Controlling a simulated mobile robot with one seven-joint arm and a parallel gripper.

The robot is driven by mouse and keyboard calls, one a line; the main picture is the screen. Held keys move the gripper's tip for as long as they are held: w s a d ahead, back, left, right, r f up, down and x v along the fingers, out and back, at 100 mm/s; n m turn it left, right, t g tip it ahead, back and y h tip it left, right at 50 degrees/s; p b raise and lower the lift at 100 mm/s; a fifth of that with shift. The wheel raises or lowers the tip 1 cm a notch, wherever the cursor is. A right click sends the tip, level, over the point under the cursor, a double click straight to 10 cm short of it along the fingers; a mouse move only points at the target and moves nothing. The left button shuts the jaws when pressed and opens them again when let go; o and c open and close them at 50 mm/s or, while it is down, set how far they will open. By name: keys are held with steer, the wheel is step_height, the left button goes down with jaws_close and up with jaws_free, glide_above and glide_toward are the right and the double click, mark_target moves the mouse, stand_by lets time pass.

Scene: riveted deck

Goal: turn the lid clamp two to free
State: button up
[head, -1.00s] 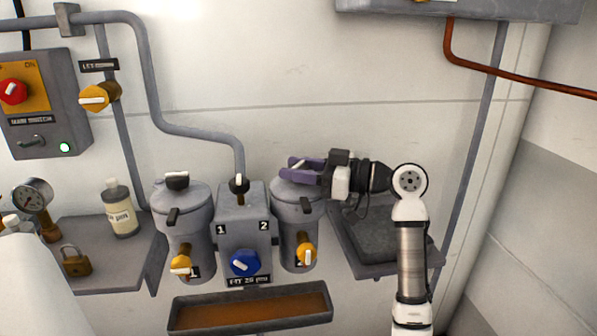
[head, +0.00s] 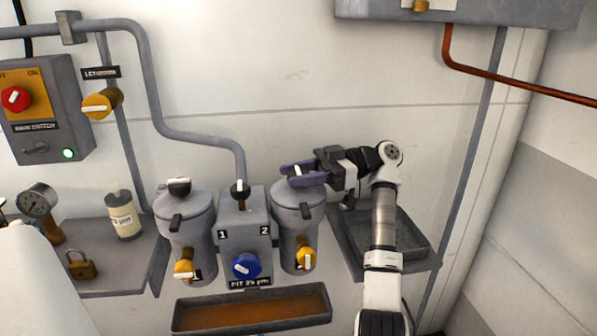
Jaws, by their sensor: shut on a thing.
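The right canister, number 2 (head: 298,232), is grey and upright with a lid on top. Its lid clamp two (head: 298,170) shows as a small pale strip between my purple fingers. My gripper (head: 296,175) reaches in from the right and is shut on this clamp; the fingers hide most of it. A dark lug (head: 306,211) sits at the lid's front edge. The left canister (head: 187,240) has its own lid clamp (head: 178,187), dark with a pale top, lying roughly sideways.
A grey block with a blue knob (head: 246,265) and a top lever (head: 239,190) stands between the canisters. Yellow taps (head: 306,258) jut from the canister fronts. A brown-filled tray (head: 250,313) lies below. An empty grey tray (head: 410,237) sits right, under my arm.

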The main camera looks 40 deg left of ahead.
stand_by(0.4)
steer(key=o, duration=1)
steer(key=shift+c, duration=0.2)
steer(key=b+v, duration=0.1)
steer(key=v, duration=0.4)
steer(key=shift+f+b, duration=0.1)
steer(key=shift+b, duration=0.2)
steer(key=shift+v, duration=1.3)
steer(key=shift+a, duration=0.1)
